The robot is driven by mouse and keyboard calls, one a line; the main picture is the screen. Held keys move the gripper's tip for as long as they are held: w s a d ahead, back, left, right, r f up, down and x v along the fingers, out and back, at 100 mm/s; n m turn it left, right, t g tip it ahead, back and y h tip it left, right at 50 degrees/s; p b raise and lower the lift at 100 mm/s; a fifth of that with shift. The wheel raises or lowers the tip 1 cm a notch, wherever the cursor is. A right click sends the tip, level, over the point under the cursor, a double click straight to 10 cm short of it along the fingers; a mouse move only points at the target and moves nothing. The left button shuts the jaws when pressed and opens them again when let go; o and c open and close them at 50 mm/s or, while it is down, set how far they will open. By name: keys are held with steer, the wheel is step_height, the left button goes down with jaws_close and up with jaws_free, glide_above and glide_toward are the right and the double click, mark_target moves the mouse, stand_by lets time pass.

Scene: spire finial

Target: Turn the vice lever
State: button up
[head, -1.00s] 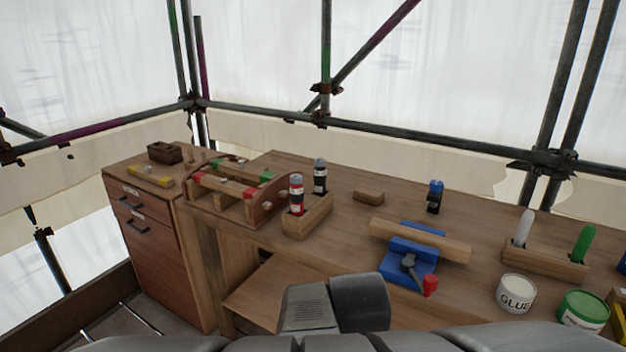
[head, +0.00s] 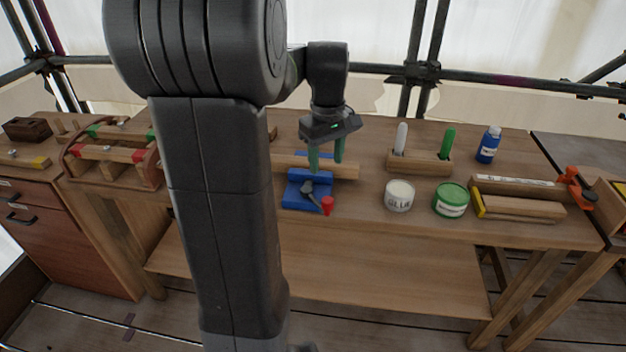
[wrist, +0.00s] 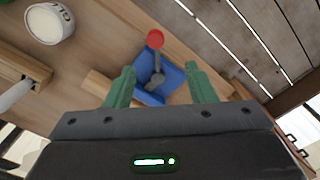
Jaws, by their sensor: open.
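The blue vice (head: 300,190) sits near the front of the workbench with a wooden bar (head: 345,168) in it. Its grey lever (head: 309,191) ends in a red knob (head: 327,204) that points to the front right. My gripper (head: 326,165) is open and empty, with green fingers pointing down, above the vice and bar. In the wrist view the vice (wrist: 172,80), lever (wrist: 157,78) and red knob (wrist: 155,39) show between and beyond my two fingers (wrist: 160,80), apart from them. My arm hides part of the bench left of the vice.
A glue tin (head: 399,196) and a green tin (head: 451,200) stand right of the vice. Behind them is a wooden holder (head: 420,164) with a white and a green marker. A blue bottle (head: 488,145) stands farther right. The bench front edge is close to the vice.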

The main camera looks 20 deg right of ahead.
mark_target(328, 200)
steer(key=f, duration=1.3)
steer(key=shift+w+d+f, duration=0.15)
steer(key=shift+d+f, duration=0.05)
steer(key=shift+d, duration=0.2)
jaws_close()
